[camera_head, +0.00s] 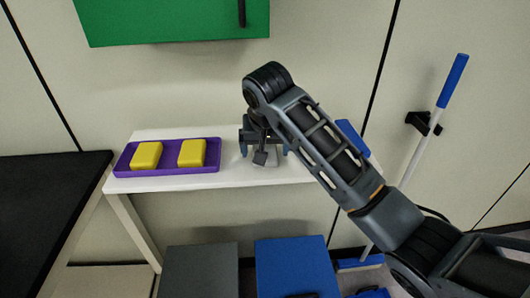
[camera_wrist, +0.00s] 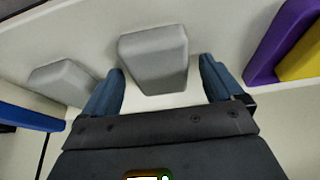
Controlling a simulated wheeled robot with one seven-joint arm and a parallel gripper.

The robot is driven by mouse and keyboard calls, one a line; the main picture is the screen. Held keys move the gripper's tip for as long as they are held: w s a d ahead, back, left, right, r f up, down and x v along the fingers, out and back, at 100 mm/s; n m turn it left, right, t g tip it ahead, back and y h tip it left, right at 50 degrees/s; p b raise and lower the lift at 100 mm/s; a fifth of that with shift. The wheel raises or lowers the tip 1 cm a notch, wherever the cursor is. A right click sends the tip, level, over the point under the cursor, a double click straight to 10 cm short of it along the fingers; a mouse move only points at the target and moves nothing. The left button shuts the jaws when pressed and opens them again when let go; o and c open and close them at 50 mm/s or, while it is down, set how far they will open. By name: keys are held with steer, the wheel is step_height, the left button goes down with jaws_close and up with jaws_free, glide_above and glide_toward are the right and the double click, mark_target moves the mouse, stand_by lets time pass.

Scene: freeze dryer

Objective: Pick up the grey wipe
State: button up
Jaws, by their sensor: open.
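The grey wipe (camera_wrist: 153,50) is a thick, block-like piece with rounded edges, lying on the white shelf. In the wrist view my gripper (camera_wrist: 161,68) is open, with one blue finger to each side of the wipe's near end. Gaps show between the wipe and both fingers. In the head view my gripper (camera_head: 263,150) is over the shelf, right of the purple tray, and mostly hides the wipe there.
A second, similar pale grey block (camera_wrist: 63,82) lies left of the wipe in the wrist view. A purple tray (camera_head: 165,171) holds two yellow blocks (camera_head: 146,155) on the white shelf (camera_head: 240,178). A green cabinet (camera_head: 170,22) hangs above. A blue item (camera_head: 351,137) is at the shelf's right.

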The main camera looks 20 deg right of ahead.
steer(key=shift+c, duration=0.3)
steer(key=c, duration=1)
steer(key=shift+r, duration=0.55)
step_height(320, 180, up, 3)
steer(key=shift+r+b, duration=0.1)
steer(key=shift+b, duration=0.25)
steer(key=s+d+r+p, duration=0.1)
steer(key=d+r, duration=0.1)
steer(key=d, duration=0.1)
steer(key=s+d+r+p, duration=0.1)
steer(key=s+d+r, duration=0.1)
steer(key=d, duration=0.1)
steer(key=s+d+r+p, duration=0.2)
steer(key=d, duration=0.1)
steer(key=shift+d+r, duration=0.1)
steer(key=shift+r, duration=0.1)
steer(key=shift+c, duration=0.6)
steer(key=shift+s+d+r+p, duration=0.2)
steer(key=shift+s+d+p, duration=0.15)
steer(key=shift+d, duration=0.15)
